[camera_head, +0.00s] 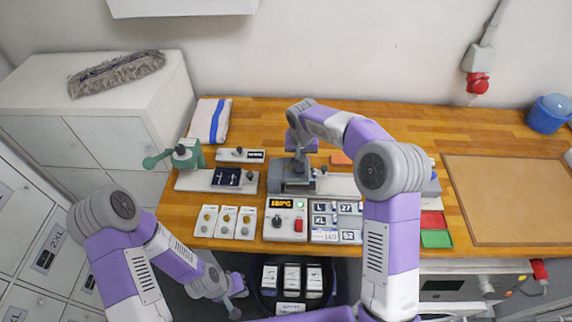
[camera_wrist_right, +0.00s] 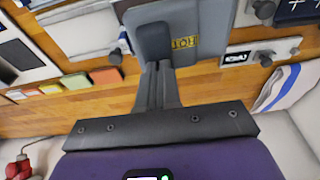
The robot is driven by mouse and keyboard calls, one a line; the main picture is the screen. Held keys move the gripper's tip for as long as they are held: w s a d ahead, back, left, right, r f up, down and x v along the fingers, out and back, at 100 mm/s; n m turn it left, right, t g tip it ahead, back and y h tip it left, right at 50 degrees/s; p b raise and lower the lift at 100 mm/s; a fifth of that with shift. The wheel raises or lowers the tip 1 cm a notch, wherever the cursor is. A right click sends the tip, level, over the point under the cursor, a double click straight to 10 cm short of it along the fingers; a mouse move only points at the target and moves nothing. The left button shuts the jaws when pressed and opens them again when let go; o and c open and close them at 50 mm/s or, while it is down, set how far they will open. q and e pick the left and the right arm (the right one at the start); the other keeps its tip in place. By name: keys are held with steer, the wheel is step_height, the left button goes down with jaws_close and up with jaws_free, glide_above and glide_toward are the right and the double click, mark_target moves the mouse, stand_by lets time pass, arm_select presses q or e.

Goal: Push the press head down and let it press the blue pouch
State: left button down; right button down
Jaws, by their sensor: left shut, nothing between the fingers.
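The grey press (camera_head: 291,181) stands mid-bench, and its press head with a yellow HOT label shows in the right wrist view (camera_wrist_right: 184,42). My right gripper (camera_head: 301,148) comes down from above onto the press; in the wrist view its fingers (camera_wrist_right: 158,72) look shut together against the head, with nothing seen between them. A dark navy piece with white marks (camera_head: 226,177) lies on the board left of the press; I cannot tell whether it is the blue pouch. What lies under the head is hidden. My left gripper (camera_head: 238,300) is shut and empty below the bench's front edge.
A control box (camera_head: 286,228) with a lit display and green lamp stands before the press. A green lever device (camera_head: 188,154) is at the left, with a striped towel (camera_head: 210,120) behind it. A dark bin (camera_head: 268,306) holds several packets. The brown mat (camera_head: 510,198) is clear.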

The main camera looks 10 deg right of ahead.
steer(key=shift+f, duration=0.4)
steer(key=shift+r, duration=0.25)
steer(key=w+p+v, duration=0.2)
steer(key=p+v, duration=0.7)
steer(key=v, duration=0.3)
steer(key=shift+w+d+r, duration=0.25)
steer(key=shift+d+r, duration=0.05)
steer(key=shift+r, duration=0.25)
stand_by(0.7)
